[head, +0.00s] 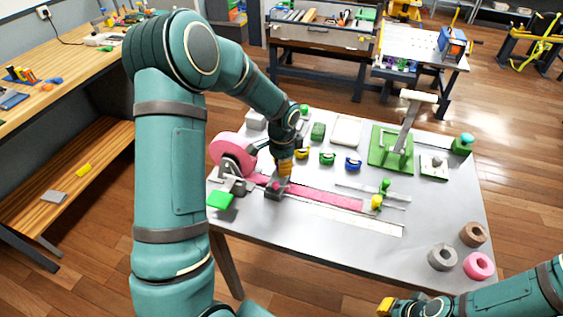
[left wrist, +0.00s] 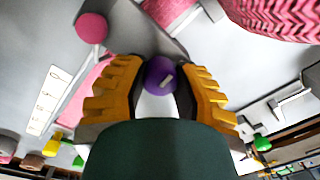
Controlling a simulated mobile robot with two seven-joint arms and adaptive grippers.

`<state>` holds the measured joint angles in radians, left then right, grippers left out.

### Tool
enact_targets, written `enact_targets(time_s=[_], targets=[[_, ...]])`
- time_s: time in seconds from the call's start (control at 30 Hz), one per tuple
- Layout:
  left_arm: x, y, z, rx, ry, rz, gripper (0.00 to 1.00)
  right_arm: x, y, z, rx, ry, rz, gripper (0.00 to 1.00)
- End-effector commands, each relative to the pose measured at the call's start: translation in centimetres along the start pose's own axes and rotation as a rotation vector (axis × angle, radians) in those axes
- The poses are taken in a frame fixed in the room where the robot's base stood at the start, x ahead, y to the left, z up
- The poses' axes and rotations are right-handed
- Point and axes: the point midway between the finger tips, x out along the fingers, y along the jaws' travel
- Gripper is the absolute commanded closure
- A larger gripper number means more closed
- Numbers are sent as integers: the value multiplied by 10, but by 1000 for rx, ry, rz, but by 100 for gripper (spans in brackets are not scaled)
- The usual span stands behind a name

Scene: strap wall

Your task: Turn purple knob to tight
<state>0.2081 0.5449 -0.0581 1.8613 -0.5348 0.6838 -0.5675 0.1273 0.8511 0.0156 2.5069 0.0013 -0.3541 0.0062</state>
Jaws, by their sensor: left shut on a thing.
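The purple knob (left wrist: 160,76) sits between the two yellow fingers of my left gripper (left wrist: 160,86) in the left wrist view. The gripper is shut on it, and a small pale mark shows on the knob's face. In the head view my left gripper (head: 284,168) reaches down over the pink strap (head: 325,197), and the purple knob is hidden there. A round pink knob (left wrist: 91,28) stands beside the fingers on a grey bracket. My right gripper (head: 386,307) is at the bottom edge of the head view, with only yellow fingertip parts showing.
A pink strap roll (head: 232,150) stands left of my left gripper. Green, yellow and blue parts lie behind it. A green-based press (head: 391,148) stands at the back right of the grey table (head: 300,228). Grey, brown and pink (head: 479,265) rolls lie at the right front.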

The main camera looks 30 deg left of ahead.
Motion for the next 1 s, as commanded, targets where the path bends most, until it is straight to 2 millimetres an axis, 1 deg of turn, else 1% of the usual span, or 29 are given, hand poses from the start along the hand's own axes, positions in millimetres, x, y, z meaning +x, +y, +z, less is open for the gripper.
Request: enact_targets(time_s=[0.2,0.4,0.87,0.9,0.97,1.0], targets=[[0,1,0,103,4,3,100,-5,-2,-2,2,5,1,100],[0,1,0,153,6,2,100,-6,-2,-3,2,7,1,100],[1,2,0,165,6,3,100,-7,-2,-4,2,8,1,100],[1,2,0,165,6,3,66,-7,-2,-4,2,8,1,100],[1,2,0,165,6,3,45,-7,-2,-4,2,8,1,100],[1,1,0,165,6,3,36,-7,-2,-4,2,8,1,100]])
